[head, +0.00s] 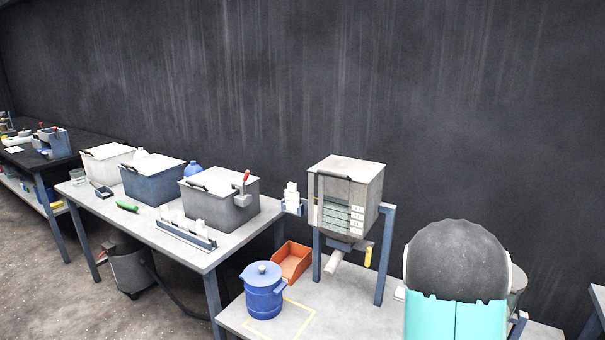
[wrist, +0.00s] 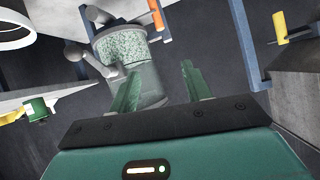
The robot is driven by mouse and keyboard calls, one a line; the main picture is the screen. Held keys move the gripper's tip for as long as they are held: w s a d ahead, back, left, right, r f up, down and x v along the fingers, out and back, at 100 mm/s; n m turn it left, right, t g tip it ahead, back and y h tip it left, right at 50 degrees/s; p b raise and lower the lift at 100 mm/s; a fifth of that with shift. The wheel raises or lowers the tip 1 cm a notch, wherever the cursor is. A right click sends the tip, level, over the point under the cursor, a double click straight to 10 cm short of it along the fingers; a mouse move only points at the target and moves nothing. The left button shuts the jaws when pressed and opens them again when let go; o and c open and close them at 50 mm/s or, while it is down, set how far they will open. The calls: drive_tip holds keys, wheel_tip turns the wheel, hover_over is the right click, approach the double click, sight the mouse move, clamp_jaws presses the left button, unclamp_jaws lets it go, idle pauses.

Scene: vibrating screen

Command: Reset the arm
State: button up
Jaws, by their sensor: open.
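My gripper (wrist: 160,68) shows in the wrist view with its two green fingers spread apart and nothing visible gripped between them. Beyond the fingers is a grey cylindrical container (wrist: 140,80) with a speckled upper part. The fingertips overlap it in the picture; I cannot tell how far away it is. In the head view, a dark rounded and teal part of my own arm fills the lower right. My fingers cannot be made out there.
In the head view, a box-shaped screen machine (head: 345,180) stands on a light table with a blue lidded pot (head: 263,292) and an orange tray (head: 292,262). The left table (head: 150,225) carries several lidded bins. A grey bucket (head: 130,270) stands under it.

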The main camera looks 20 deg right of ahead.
drive_tip(key=w+a+r+n+y, duration=0.1)
drive_tip(key=a+r+n+y, duration=0.1)
drive_tip(key=a+r, duration=0.45)
drive_tip(key=a+r+n+y, duration=0.2)
drive_tip(key=a+r, duration=0.2)
drive_tip(key=a, duration=0.6)
drive_tip(key=w+a+r+n+y, duration=0.1)
drive_tip(key=a+r+y, duration=0.1)
drive_tip(key=a+r, duration=0.45)
drive_tip(key=s+a+r+n+g+y, duration=0.1)
drive_tip(key=s+a+r+n, duration=0.1)
drive_tip(key=s+a, duration=0.6)
drive_tip(key=s+a+r+n+g+y, duration=0.1)
drive_tip(key=s+a+r+n+y, duration=0.1)
drive_tip(key=s+a, duration=0.5)
drive_tip(key=shift+s+a+r+n, duration=0.4)
drive_tip(key=shift+a+r+n, duration=0.45)
drive_tip(key=shift+n, duration=0.35)
